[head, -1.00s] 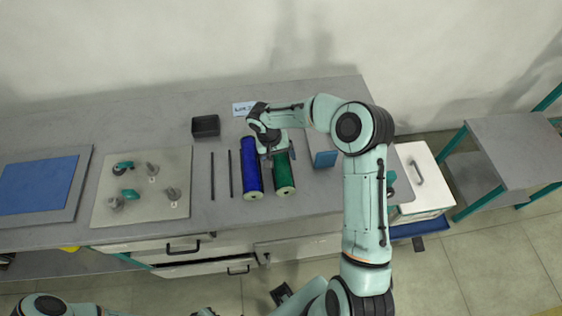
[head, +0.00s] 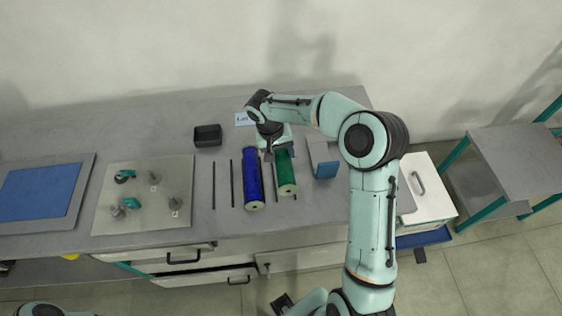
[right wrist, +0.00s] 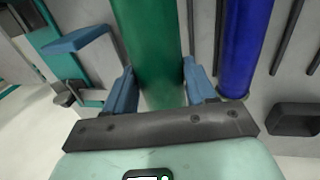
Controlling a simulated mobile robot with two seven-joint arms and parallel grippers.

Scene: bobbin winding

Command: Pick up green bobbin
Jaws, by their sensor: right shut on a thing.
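The green bobbin (head: 287,174) is a long roll at the right of the row on the workbench. It also fills the top middle of the right wrist view (right wrist: 150,40). My right gripper (right wrist: 158,68) is shut on it, with one blue finger on each side near one end. In the head view my right gripper (head: 272,150) covers the bobbin's far end. The bobbin appears slightly raised, with a dark rod (head: 277,182) visible beside it. My left gripper is out of view.
A blue bobbin (head: 253,180) lies close to the left, with thin dark rods (head: 232,183) beyond it. A blue-grey stand (head: 323,158) is close to the right. A black tray (head: 207,136) sits behind; a plate with fittings (head: 105,215) lies further left.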

